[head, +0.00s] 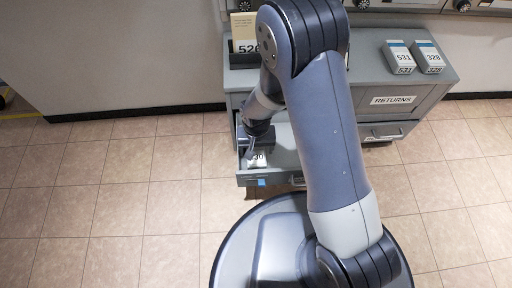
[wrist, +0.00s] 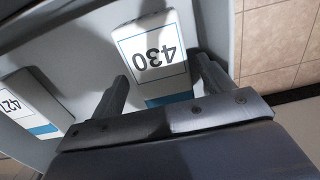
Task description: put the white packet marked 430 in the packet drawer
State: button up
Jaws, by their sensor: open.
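The white packet marked 430 (wrist: 150,50) lies inside the open packet drawer (wrist: 85,50), label facing up, with a blue band at its near end. In the head view the packet (head: 257,158) shows in the drawer (head: 270,177), partly hidden by my arm. My gripper (wrist: 160,88) is open, its two fingers on either side of the packet's near end. Whether the fingers touch it I cannot tell. In the head view my gripper (head: 248,150) is down at the drawer's left part.
Another white packet marked 427 (wrist: 25,105) lies in the drawer. The grey cabinet has a RETURNS label (head: 392,100). Packets 531 (head: 399,57) and 328 (head: 428,57) stand on its top right, and a card marked 526 (head: 245,35) stands at top left. The tiled floor (head: 110,190) left is clear.

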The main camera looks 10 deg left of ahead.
jog(key=shift+a+r, duration=0.1)
notch_tip(320, 180, up, 11)
jog(key=p, duration=0.5)
jog(key=shift+f, duration=0.2)
jog(key=shift+f+b, duration=1.8)
jog(key=shift+f, duration=2.25)
